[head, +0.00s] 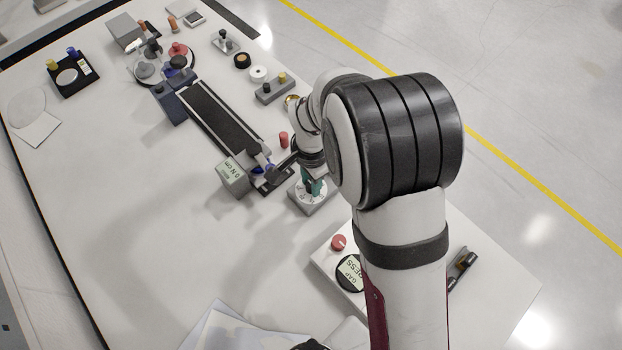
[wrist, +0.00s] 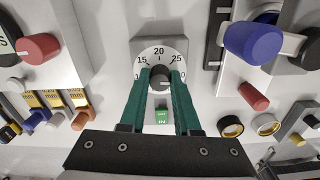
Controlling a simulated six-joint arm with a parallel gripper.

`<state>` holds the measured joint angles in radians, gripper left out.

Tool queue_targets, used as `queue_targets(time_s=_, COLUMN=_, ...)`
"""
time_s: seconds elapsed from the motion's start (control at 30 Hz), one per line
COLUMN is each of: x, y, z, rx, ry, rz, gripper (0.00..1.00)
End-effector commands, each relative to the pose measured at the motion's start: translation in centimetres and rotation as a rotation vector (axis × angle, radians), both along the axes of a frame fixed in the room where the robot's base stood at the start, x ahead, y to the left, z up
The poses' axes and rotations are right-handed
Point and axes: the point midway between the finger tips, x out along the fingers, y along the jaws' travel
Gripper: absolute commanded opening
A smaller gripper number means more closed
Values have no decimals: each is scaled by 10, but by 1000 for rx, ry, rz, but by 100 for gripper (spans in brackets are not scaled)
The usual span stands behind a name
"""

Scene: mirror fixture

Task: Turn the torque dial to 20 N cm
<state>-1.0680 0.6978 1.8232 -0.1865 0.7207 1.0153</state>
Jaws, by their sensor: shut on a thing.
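The torque dial (wrist: 152,54) is a white scale on a light grey block, with 15, 20 and 25 readable and 20 at the top in the wrist view. Its dark round knob (wrist: 160,74) sits between the green fingers of my gripper (wrist: 160,84), which is shut on it. I cannot clearly tell where the knob's pointer mark stands. In the head view the dial block (head: 305,205) is partly covered by my gripper (head: 313,184). A grey display box (head: 232,174) with a pale green screen stands to its left; its text seems to end in "0 N cm".
A long dark rail (head: 222,122) with a blue part at its near end lies left of the dial. A red peg (head: 284,139) stands close behind it. A white panel with a red knob (head: 338,242) is in front. The table's left middle is clear.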

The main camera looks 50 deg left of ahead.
Motion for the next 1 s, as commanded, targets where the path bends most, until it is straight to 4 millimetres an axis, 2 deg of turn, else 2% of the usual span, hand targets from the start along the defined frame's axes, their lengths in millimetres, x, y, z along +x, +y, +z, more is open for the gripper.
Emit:
queue_targets(time_s=0.27, x=0, y=0, z=1, rx=0, ry=0, rz=197, gripper=0)
queue_targets(time_s=1.0, x=0, y=-1, z=1, rx=0, ry=1, rz=900, gripper=0)
